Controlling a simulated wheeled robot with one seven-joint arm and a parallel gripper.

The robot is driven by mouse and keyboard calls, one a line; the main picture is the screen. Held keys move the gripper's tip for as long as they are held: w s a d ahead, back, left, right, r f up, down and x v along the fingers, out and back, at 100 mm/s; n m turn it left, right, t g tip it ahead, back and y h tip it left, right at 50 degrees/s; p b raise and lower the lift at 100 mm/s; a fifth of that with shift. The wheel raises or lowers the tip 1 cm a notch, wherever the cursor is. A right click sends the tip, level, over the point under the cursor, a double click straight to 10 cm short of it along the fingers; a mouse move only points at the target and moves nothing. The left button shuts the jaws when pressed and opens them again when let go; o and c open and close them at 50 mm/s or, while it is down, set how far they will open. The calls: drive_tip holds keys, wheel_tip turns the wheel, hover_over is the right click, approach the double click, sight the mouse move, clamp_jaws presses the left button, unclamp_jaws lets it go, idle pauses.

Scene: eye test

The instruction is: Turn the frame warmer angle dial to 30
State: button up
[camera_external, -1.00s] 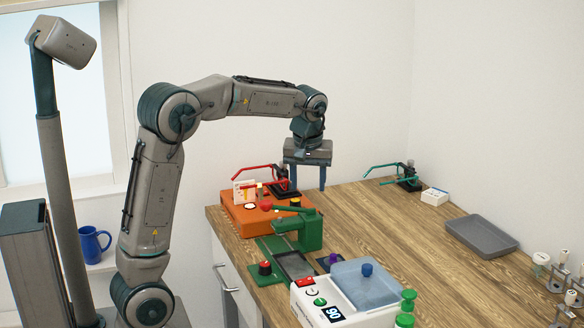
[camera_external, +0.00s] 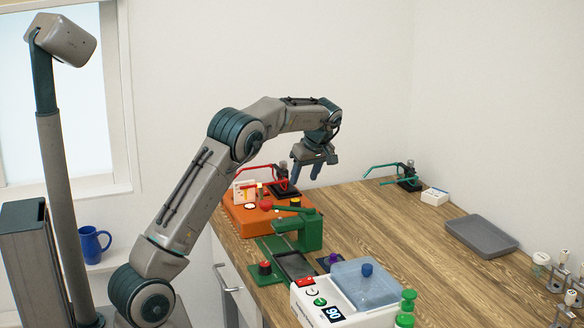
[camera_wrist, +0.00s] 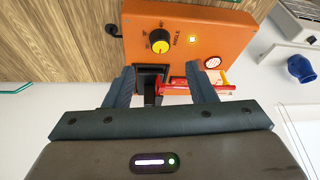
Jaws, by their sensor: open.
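An orange box (camera_external: 238,217) with a dial (camera_external: 295,202) stands at the bench's far left corner; I take it for the frame warmer. In the wrist view the box (camera_wrist: 222,25) fills the top, and its dial (camera_wrist: 160,41) is a black knob with a yellow cap. Small markings ring the knob, too small to read surely; its setting is unclear. My gripper (camera_external: 306,173) is open and empty, above and behind the box, apart from the dial. In the wrist view the open fingers of my gripper (camera_wrist: 161,73) point toward the box just below the dial.
A red-armed stand (camera_external: 284,188) is behind the box, close beneath my gripper. A green device (camera_external: 312,232) stands right in front of the box. A white device with a blue lid (camera_external: 368,285) is nearer. The bench's middle right is clear up to a grey tray (camera_external: 482,237).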

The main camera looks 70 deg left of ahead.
sight(296, 201)
drive_tip(key=x, duration=0.9)
drive_tip(key=shift+f+p, duration=0.1)
drive_tip(key=shift+p, duration=0.3)
drive_tip(key=c, duration=1)
